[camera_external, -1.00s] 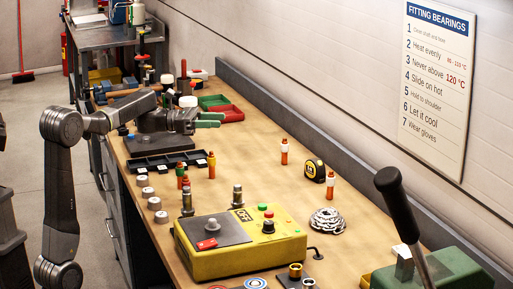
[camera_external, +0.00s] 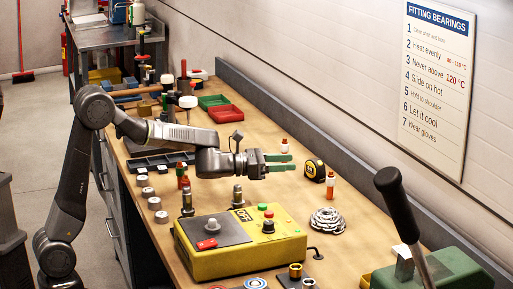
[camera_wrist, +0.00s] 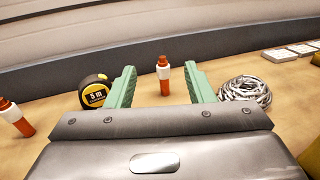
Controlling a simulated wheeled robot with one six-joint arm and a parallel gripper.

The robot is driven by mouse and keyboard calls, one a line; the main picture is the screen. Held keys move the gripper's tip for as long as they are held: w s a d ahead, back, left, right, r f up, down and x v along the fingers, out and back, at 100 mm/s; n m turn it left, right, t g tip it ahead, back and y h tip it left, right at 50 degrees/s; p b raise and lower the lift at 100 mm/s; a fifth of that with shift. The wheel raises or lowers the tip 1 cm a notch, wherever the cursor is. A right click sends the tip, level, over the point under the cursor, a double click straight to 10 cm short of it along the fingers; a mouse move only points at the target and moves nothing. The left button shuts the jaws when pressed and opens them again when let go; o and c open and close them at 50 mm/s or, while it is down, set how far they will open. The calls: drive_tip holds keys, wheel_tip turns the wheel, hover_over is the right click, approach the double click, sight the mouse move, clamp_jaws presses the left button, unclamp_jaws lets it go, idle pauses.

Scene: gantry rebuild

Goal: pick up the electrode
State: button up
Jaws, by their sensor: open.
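Small upright orange sticks with white collars stand on the bench; none is labelled, so I take the one in line with my gripper as the electrode (camera_external: 330,187). It stands between the tape measure and the chain coil. In the wrist view the electrode (camera_wrist: 163,76) shows between the fingers, beyond their tips and apart from them. My gripper (camera_external: 292,163) has green fingers, open and empty, above the bench to the left of the electrode. A similar stick (camera_external: 284,146) is partly hidden behind the fingers; it also shows at the left of the wrist view (camera_wrist: 17,118).
A yellow-and-black tape measure (camera_external: 314,170) and a silver chain coil (camera_external: 327,221) flank the electrode. A yellow control box (camera_external: 241,257) stands in front, near metal fittings. A low wall (camera_external: 300,128) runs behind.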

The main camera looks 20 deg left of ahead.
sight(332, 174)
wheel_tip(332, 174, down, 4)
drive_tip(key=shift+w+d+f, duration=0.1)
drive_tip(key=shift+d+f, duration=0.05)
drive_tip(key=shift+f, duration=0.1)
drive_tip(key=p+x, duration=0.3)
drive_tip(key=x, duration=1)
drive_tip(key=shift+d+p, duration=0.25)
drive_tip(key=shift+p, duration=0.1)
drive_tip(key=shift+r, duration=0.1)
clamp_jaws()
wheel_tip(332, 174, up, 10)
drive_tip(key=p, duration=0.3)
